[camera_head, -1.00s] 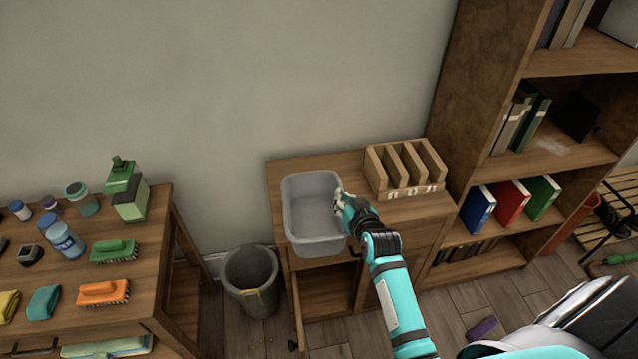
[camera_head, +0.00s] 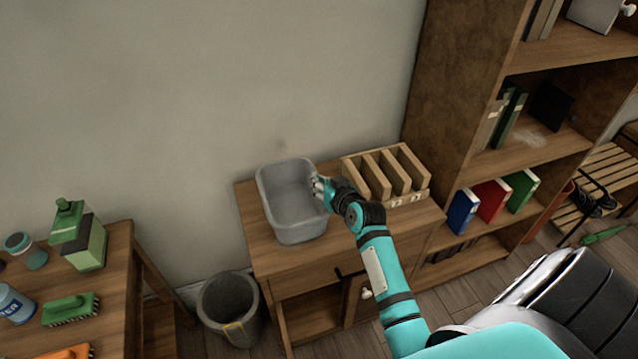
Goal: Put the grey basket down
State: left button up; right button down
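The grey basket (camera_head: 296,222) is an empty, open-topped rectangular tub with rounded corners. It is over the left part of the top of a wooden cabinet (camera_head: 353,243) and looks level. I cannot tell whether its base touches the top. My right gripper (camera_head: 319,188) is at the basket's right rim, with its fingers at the rim. It appears to hold the rim, but the fingertips are small and partly hidden against the basket. My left gripper is not in view.
A wooden slotted rack (camera_head: 385,175) stands on the cabinet, right of the basket. A bookshelf (camera_head: 459,80) rises at the right. A dark bin (camera_head: 230,307) stands on the floor at the left. A table (camera_head: 117,275) with bottles and brushes is further left.

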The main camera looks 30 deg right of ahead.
jog(key=shift+w+d+f, duration=0.2)
jog(key=shift+w+f, duration=0.15)
jog(key=shift+f, duration=0.25)
jog(key=shift+w+d+f, duration=0.2)
jog(key=shift+w+f, duration=0.2)
jog(key=shift+f, duration=0.25)
jog(key=shift+w+d+f, duration=0.2)
jog(key=shift+w+f, duration=0.15)
jog(key=shift+f, duration=0.35)
jog(key=c, duration=1.5)
grip_release()
jog(key=v, duration=1.2)
